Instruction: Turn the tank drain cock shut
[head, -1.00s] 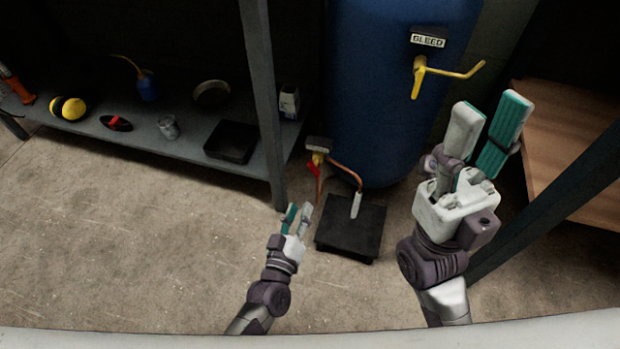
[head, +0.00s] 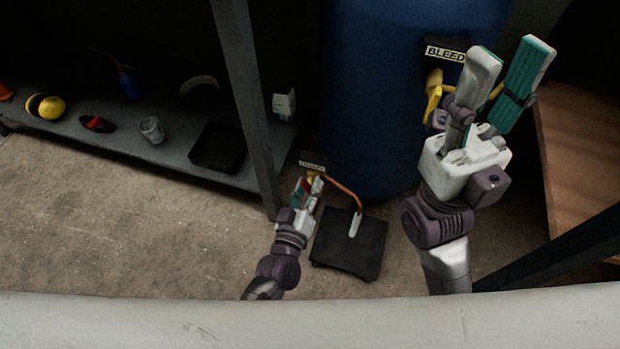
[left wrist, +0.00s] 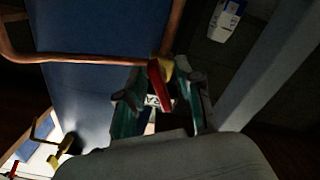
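The tank drain cock has a brass-yellow body (left wrist: 184,64) and a red lever (left wrist: 159,86) in the left wrist view. In the head view it sits under a small label plate (head: 312,163) at the tank's lower left, mostly hidden by my left gripper. My left gripper (head: 310,186) is at the cock. In the left wrist view its teal-padded fingers (left wrist: 158,106) stand apart, one on each side of the red lever, with gaps visible. I cannot tell whether either finger touches it. My right gripper (head: 504,82) is open and empty, in front of the bleed handle.
The blue tank (head: 375,100) carries a BLEED plate (head: 445,53) and a yellow bleed handle (head: 433,92). A copper pipe (head: 344,188) runs from the cock above a black tray (head: 350,252). A shelf post (head: 245,100) stands close left of my left gripper. A wooden surface (head: 580,150) is at right.

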